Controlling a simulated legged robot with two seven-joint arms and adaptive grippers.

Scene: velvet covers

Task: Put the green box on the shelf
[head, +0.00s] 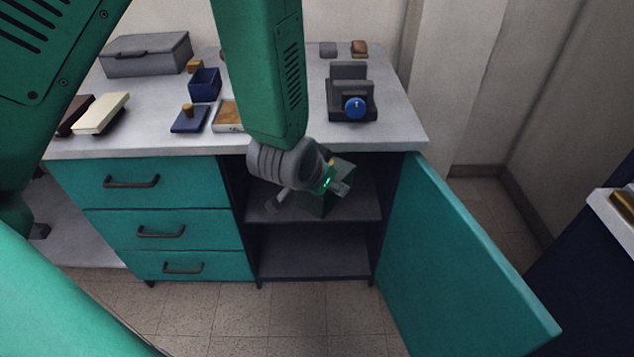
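The cabinet's upper shelf (361,207) shows through the open right-hand bay. A dark green box (318,206) appears on it, largely hidden behind my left gripper (308,198), so its full shape and contact with the shelf are hard to tell. My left arm comes down in front of the worktop, and the gripper reaches into the upper compartment. Its fingers look spread apart, one to the left of the box and one to its right. My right gripper is not in view.
The cabinet door (455,260) stands open to the right. The lower compartment (315,252) is empty. The worktop (300,110) holds a grey case (146,55), a blue box (204,85), and a dark block with a blue knob (355,108). Drawers (160,230) at left are shut.

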